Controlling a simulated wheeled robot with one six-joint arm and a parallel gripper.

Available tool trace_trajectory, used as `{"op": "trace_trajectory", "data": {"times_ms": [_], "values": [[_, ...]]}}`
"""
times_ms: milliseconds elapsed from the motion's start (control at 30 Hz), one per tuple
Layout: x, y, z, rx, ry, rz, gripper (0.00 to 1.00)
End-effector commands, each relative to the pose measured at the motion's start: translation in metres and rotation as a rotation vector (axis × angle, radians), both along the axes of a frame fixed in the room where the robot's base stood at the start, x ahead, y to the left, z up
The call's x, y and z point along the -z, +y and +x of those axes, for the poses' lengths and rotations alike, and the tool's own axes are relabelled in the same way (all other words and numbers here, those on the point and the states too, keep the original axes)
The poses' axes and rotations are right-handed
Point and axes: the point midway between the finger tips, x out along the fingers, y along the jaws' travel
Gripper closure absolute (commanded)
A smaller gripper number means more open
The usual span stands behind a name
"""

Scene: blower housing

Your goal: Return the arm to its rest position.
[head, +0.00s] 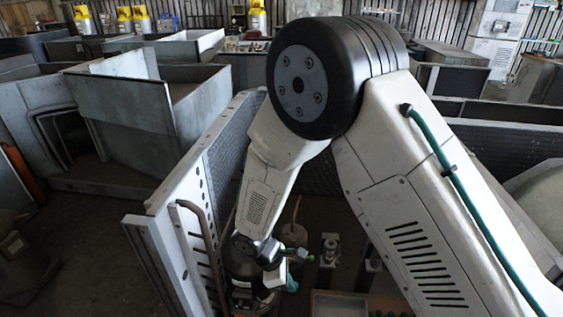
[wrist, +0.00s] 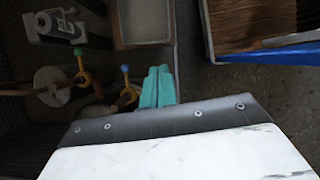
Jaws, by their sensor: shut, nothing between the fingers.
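My arm reaches down from the right of the head view into an open metal housing (head: 180,245) with perforated walls. My gripper (head: 291,284) is low inside or over this housing, partly hidden by my wrist. In the wrist view its teal fingers (wrist: 158,87) are together, with nothing seen between them. They point toward a grey tray-like box (wrist: 142,25), and I cannot tell the distance to it. A valve with a blue knob (wrist: 126,72) is just left of the fingers in that view.
Pipes with a yellow fitting (wrist: 80,62) and a grey block (wrist: 68,27) lie left of the fingers. A wood-brown bin with a blue edge (wrist: 275,52) is at the right. Other metal housings (head: 130,95) and yellow cylinders (head: 258,18) stand behind.

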Motion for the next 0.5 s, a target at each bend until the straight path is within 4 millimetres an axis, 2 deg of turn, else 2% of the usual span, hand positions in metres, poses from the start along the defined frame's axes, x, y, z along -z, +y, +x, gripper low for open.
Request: {"op": "trace_trajectory", "data": {"times_ms": [33, 200, 367, 500], "values": [[-0.025, -0.012, 0.001, 0.077, -0.019, -0.001, 1.00], [-0.106, -0.056, -0.010, 0.371, -0.073, -0.010, 1.00], [-0.173, -0.098, -0.031, 0.629, -0.115, -0.001, 1.00], [-0.223, -0.132, -0.056, 0.834, -0.148, 0.024, 1.00]]}}
